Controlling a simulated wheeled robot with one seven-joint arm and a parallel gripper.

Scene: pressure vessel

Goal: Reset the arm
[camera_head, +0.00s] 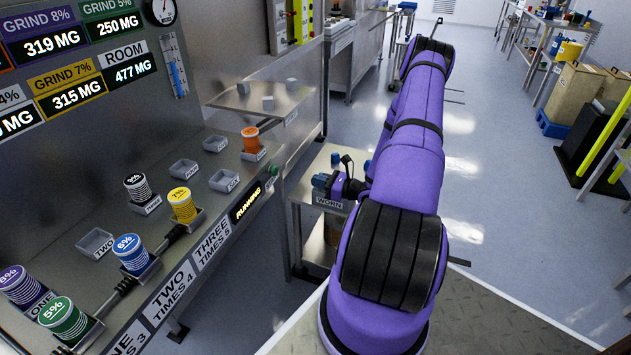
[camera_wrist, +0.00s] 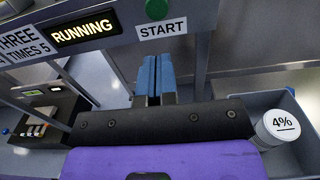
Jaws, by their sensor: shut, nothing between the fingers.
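My purple arm reaches out and folds back beyond the bench in the head view. My gripper (camera_head: 320,181) is left of the forearm, above the small side table labelled WORN (camera_head: 330,203). In the wrist view my gripper's two blue fingers (camera_wrist: 154,76) lie together, shut with nothing between them. They point toward the bench front, below the green START button (camera_wrist: 161,31), and look apart from it. The lit RUNNING sign (camera_wrist: 84,27) is left of the button. My wrist and part of the side table are hidden behind the arm in the head view.
A white 4% canister (camera_wrist: 278,127) is in a grey tray close right of my gripper. The steel bench holds several coloured canisters, including yellow (camera_head: 182,204), orange (camera_head: 250,139) and green (camera_head: 64,318), and empty grey trays (camera_head: 184,168). Open floor (camera_head: 490,180) lies right of the arm.

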